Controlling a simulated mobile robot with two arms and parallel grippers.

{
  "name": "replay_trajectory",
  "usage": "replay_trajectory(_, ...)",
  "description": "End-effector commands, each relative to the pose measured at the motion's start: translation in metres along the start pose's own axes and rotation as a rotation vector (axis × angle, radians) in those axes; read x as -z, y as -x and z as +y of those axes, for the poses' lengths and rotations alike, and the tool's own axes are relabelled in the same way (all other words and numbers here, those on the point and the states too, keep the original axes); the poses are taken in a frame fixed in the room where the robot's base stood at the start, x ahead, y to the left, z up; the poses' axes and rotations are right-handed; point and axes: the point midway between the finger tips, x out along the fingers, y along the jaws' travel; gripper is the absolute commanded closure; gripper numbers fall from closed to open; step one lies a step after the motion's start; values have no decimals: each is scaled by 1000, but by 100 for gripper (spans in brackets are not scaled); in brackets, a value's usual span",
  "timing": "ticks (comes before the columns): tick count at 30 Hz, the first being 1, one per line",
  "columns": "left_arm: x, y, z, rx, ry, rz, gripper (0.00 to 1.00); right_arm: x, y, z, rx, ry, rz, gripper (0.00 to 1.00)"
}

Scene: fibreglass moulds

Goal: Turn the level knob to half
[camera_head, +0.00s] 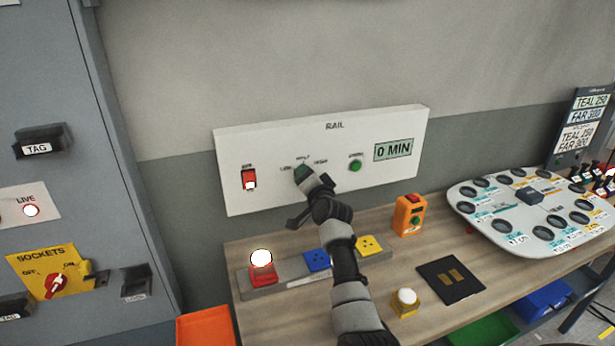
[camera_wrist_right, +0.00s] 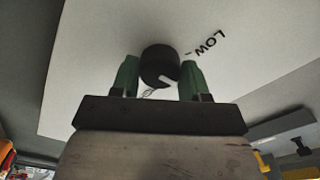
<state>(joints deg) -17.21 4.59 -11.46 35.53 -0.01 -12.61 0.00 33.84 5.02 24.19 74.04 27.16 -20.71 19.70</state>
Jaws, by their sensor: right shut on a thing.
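The white panel headed RAIL (camera_head: 335,126) is on the wall behind the bench. Its level knob, with LOW, HALF and HIGH marks around it, is mostly hidden by my right gripper (camera_head: 304,175) in the head view. In the right wrist view the knob (camera_wrist_right: 159,60) is dark and round, with a pale notch on its lower right edge. The green fingers of my right gripper (camera_wrist_right: 160,76) are on either side of it, shut on it. The word LOW (camera_wrist_right: 207,42) shows to the right of the knob there. My left gripper is not in view.
The panel also has a lit red switch (camera_head: 249,179), a green button (camera_head: 355,166) and a display reading 0 MIN (camera_head: 393,149). Below, the bench holds a socket strip (camera_head: 290,281), an orange box (camera_head: 408,215) and a black pad (camera_head: 451,279). A grey cabinet (camera_head: 75,150) stands left.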

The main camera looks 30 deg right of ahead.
Motion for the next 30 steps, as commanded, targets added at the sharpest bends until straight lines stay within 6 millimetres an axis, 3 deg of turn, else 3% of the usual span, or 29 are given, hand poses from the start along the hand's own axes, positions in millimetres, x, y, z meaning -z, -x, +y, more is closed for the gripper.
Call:
replay_trajectory(22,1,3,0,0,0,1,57,-1,0,0,0,-92,-1,79)
replay_trajectory(23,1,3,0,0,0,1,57,-1,0,0,0,-92,-1,54)
replay_trajectory(24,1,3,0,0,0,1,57,0,0,0,0,-92,-1,47)
replay_trajectory(27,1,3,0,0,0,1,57,0,0,0,0,-92,-1,32)
replay_trajectory(30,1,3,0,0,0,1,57,0,0,0,0,-91,-1,30)
